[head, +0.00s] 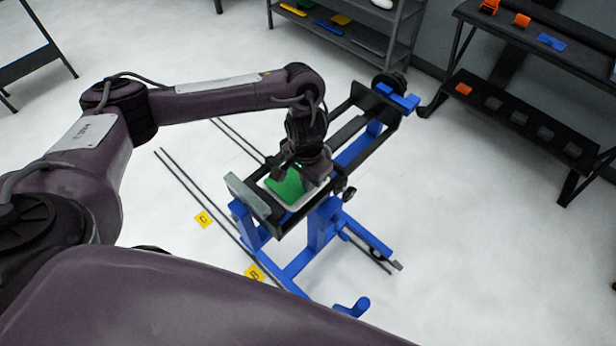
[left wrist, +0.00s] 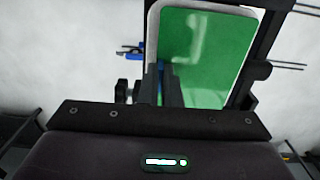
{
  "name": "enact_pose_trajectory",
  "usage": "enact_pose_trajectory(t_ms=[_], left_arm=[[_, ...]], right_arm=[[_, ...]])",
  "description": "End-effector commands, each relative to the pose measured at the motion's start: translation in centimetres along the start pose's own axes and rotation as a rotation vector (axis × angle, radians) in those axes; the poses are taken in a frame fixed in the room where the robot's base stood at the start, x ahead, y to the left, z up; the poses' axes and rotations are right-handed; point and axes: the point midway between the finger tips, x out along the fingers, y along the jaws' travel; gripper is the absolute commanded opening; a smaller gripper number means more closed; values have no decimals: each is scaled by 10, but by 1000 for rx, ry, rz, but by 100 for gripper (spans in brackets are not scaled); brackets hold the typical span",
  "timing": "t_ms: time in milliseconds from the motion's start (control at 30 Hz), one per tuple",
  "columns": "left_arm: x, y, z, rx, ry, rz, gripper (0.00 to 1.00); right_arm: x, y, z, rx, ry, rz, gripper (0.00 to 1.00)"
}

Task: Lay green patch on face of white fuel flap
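The green patch (head: 284,187) lies over the white fuel flap (head: 311,196), which is set in the dark frame of the blue stand. In the left wrist view the patch (left wrist: 208,45) covers most of the flap's face, with a pale rim of the flap (left wrist: 153,28) showing along the left edge. My left gripper (head: 297,174) is low over the patch, pointing down at it. In the left wrist view its dark fingers (left wrist: 163,82) are close together, over the patch's lower left part. Whether the fingertips touch or pinch the patch is hidden. My right gripper is out of view.
The blue stand (head: 322,222) has black rails and a grey block (head: 247,194) at its near end. Yellow floor markers (head: 203,219) and dark floor lines lie to the left. A shelf rack (head: 350,40) and a dark bench (head: 540,40) with small parts stand behind. Open floor surrounds the stand.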

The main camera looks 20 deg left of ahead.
Motion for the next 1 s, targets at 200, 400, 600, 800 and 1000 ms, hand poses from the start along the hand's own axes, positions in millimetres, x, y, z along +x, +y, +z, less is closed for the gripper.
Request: enact_pose_trajectory(t_ms=[200,400,600,800,1000], left_arm=[[0,0,0,0,1,0,0],[2,0,0,0,1,0,0],[4,0,0,0,0,0,0],[8,0,0,0,1,1,0],[10,0,0,0,1,0,0]], right_arm=[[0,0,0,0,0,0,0],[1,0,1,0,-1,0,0],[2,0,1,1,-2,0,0],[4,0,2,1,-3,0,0],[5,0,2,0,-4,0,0]])
